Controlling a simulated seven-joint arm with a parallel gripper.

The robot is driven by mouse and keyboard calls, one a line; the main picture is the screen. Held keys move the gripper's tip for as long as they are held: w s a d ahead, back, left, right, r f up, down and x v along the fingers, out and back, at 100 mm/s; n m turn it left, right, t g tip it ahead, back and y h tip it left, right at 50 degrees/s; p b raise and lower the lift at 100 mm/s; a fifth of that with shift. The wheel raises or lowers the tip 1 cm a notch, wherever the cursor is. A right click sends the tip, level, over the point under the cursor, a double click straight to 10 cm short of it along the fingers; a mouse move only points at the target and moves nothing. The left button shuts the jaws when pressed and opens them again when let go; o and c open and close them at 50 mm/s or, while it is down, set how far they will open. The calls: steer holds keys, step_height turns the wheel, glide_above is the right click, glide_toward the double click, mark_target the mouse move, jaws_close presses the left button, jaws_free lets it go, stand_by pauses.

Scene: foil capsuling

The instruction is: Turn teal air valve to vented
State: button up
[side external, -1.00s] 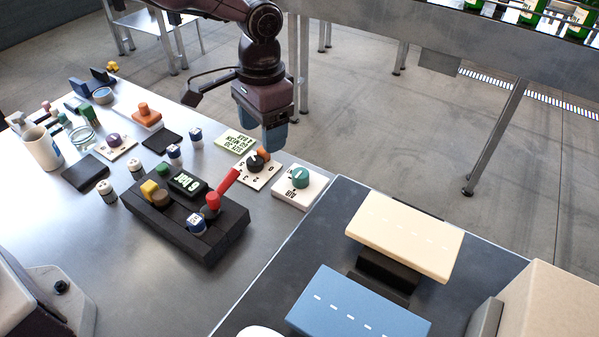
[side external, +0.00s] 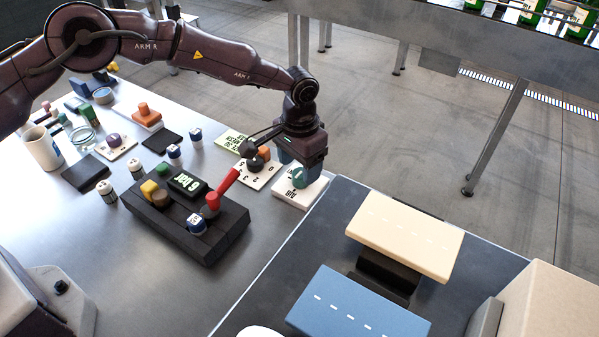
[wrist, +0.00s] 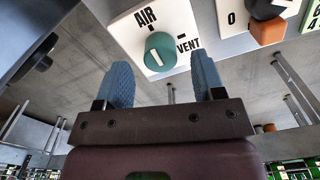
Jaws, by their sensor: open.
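The teal air valve knob (side external: 300,179) sits on a white plate (side external: 292,197) near the table's right edge. In the wrist view the knob (wrist: 160,53) carries a white pointer line, which points roughly toward the AIR mark. The VENT label is on the right of the same plate. My gripper (side external: 299,163) is just above the knob, pointing down. Its two blue fingers (wrist: 161,62) are spread and empty, one on each side of the knob in the wrist view. I cannot tell whether they reach down around it.
A numbered plate with a black knob (side external: 256,163) and an orange block (side external: 264,153) stands close on the left. A black box with a red lever (side external: 227,183) is in front of it. A dark mat (side external: 333,215) with cream and blue blocks lies to the right.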

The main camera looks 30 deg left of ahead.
mark_target(300, 173)
steer(key=shift+f, duration=1.5)
steer(key=shift+c, duration=0.3)
steer(key=c, duration=0.9)
